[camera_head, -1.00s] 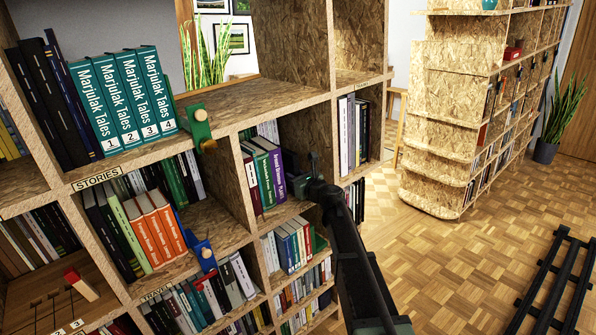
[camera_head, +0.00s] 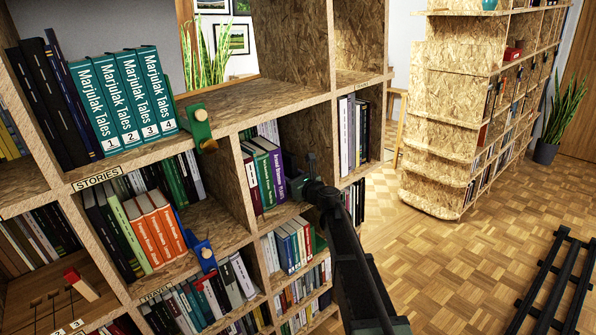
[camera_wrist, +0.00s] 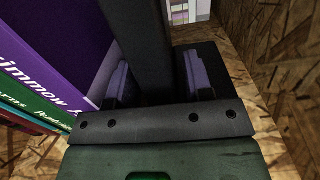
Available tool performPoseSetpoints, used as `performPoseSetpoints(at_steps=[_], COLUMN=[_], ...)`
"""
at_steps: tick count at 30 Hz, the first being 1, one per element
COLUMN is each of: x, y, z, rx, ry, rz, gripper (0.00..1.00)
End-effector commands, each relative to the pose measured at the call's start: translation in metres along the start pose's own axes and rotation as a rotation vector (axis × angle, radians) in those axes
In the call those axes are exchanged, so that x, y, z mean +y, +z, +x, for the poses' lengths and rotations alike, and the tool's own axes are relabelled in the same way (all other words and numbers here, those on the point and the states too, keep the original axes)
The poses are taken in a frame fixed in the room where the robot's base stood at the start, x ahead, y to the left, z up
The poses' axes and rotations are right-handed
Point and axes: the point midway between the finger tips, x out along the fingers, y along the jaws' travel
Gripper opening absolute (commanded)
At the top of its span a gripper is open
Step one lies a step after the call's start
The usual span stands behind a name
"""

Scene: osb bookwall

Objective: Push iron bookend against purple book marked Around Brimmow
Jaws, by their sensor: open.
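The purple book (camera_head: 276,174) stands upright at the right end of a short row in the middle compartment. In the wrist view it (camera_wrist: 50,45) fills the left side, with "immow" on its spine. The iron bookend (camera_wrist: 147,45) appears to be the dark upright plate in the middle of the wrist view, between my fingers. In the head view its dark shape (camera_head: 290,163) is just right of the book, partly hidden by my gripper. My gripper (camera_head: 301,177) is open, at the compartment's front. Whether the bookend touches the book, I cannot tell.
Green and red books (camera_head: 263,178) stand left of the purple one. An OSB divider (camera_wrist: 290,60) bounds the compartment on the right. A green bookend (camera_head: 200,124) and a blue one (camera_head: 205,255) stick out of other shelves.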

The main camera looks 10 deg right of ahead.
Motion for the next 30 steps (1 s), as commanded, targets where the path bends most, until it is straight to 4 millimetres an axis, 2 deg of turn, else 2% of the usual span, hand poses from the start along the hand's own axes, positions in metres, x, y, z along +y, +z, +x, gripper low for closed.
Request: performPoseSetpoints(at_steps=[5, 8, 30], x=[0.000, 0.000, -0.003], y=[0.000, 0.000, 0.000], z=[-0.001, -0.007, -0.103], rx=[0.000, 0.000, 0.000], ry=[0.000, -0.001, -0.002], rz=[0.000, 0.000, 0.000], gripper=[0.47, 0.47, 0.47])
